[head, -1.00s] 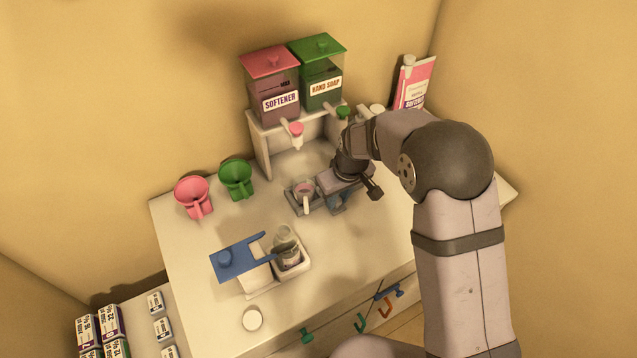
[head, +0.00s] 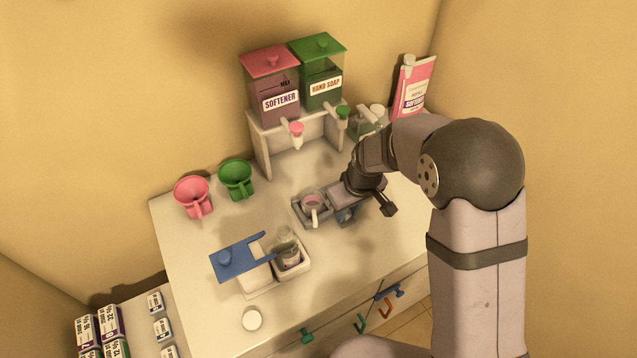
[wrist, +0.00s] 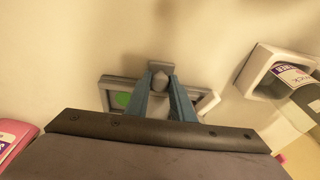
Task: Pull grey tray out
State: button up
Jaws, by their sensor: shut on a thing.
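The grey tray (head: 301,213) lies on the white counter, below the dispenser stand in the head view. My gripper (head: 345,214) is at the tray's right side. In the wrist view my gripper's blue fingers (wrist: 161,80) are shut on the grey knob of the tray (wrist: 108,82).
The softener (head: 273,88) and hand soap (head: 322,75) dispensers stand behind on the white stand (head: 262,146). A white holder with a bottle (head: 304,266) is in front-left. Counter right of the tray is partly hidden by my arm.

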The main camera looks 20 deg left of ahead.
jog(key=shift+s+d, duration=1.65)
jog(key=shift+d, duration=0.05)
jog(key=o, duration=0.8)
notch_tip(320, 180, up, 8)
jog(key=p, duration=0.6)
